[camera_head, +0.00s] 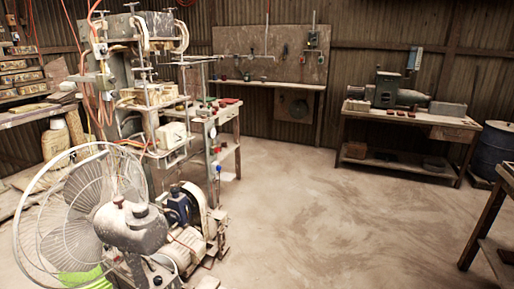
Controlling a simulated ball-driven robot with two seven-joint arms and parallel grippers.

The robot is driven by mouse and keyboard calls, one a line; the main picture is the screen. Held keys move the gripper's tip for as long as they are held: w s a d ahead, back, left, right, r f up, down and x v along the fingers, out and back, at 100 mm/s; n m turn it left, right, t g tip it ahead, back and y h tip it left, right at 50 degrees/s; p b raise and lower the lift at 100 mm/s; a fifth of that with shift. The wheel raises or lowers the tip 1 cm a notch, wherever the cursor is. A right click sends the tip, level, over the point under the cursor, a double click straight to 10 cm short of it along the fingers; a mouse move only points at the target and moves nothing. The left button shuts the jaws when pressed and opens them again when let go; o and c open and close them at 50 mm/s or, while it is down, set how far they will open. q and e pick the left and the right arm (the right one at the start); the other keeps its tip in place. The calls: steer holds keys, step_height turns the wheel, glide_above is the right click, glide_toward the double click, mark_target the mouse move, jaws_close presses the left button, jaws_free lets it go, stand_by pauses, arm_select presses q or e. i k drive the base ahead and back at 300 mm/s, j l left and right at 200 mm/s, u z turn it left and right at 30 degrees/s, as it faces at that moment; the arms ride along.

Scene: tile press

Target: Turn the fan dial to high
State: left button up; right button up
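A dusty pedestal fan (68,222) with a round wire cage stands at the lower left, close to me. Its grey motor housing (131,227) faces me, with small knobs on top. Below, at the bottom edge, a grey box with a small dark knob (157,280) shows on the fan's stand. I cannot tell for sure that this knob is the fan dial, and its setting is too small to read. Neither of my grippers is in view.
A tall tile press (140,95) with hoses stands behind the fan, with a motor (186,248) at its foot. A bench with a green machine (390,90), a blue barrel (495,148) and a table (490,215) stand at right. The middle floor is clear.

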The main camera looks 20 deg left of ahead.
mark_target(141, 210)
steer(key=u, duration=1.85)
